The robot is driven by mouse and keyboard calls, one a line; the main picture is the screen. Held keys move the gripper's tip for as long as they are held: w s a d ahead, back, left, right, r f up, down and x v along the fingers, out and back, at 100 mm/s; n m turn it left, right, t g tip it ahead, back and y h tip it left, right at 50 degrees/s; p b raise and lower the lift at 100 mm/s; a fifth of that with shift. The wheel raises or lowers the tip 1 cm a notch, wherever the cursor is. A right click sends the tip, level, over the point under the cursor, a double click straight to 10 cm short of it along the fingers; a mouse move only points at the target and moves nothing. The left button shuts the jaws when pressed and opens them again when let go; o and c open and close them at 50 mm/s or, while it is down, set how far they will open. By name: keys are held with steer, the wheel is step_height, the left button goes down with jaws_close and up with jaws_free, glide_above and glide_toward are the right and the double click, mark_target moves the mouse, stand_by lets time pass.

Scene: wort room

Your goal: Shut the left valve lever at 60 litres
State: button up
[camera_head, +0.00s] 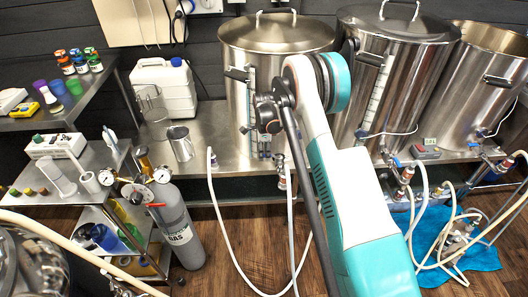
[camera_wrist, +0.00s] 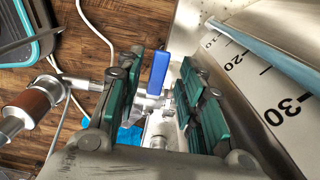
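The left kettle (camera_head: 262,62) is a lidded steel vessel with a scale strip (camera_head: 249,112) on its front. In the wrist view a scale (camera_wrist: 268,85) reads 10, 20 and 30 beside a pale blue sight tube (camera_wrist: 270,50). The liquid level at 60 cannot be read. A blue valve lever (camera_wrist: 160,70) stands up from a steel valve (camera_wrist: 150,103). My gripper (camera_wrist: 161,76) is open, with its teal-padded fingers on either side of the lever and gaps showing. In the head view my arm hides much of the kettle's front and valve.
Hoses (camera_head: 232,240) hang from the bench to the floor. A middle kettle (camera_head: 395,80) stands close on the right. A steel jug (camera_head: 181,144) and white canister (camera_head: 165,88) stand left of the left kettle. A gas cylinder (camera_head: 180,222) stands on the floor.

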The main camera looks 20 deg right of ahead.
steer(key=shift+r, duration=0.1)
step_height(320, 180, up, 12)
stand_by(0.5)
steer(key=s+a+r+n+t, duration=0.2)
steer(key=s+r+n, duration=0.3)
steer(key=s+r, duration=0.45)
steer(key=s+a+r+n+t, duration=0.1)
steer(key=s+r+n, duration=0.3)
steer(key=s+r, duration=0.55)
steer(key=s+a+r+n+t, duration=0.1)
steer(key=s+n+t, duration=0.1)
steer(key=s+n, duration=0.4)
steer(key=s+a+r+n+t, duration=0.1)
steer(key=s+n, duration=0.5)
steer(key=s, duration=0.9)
steer(key=shift+s+a+r+t, duration=0.3)
steer(key=shift+r+t, duration=0.3)
steer(key=shift+r, duration=0.05)
steer(key=shift+d, duration=0.1)
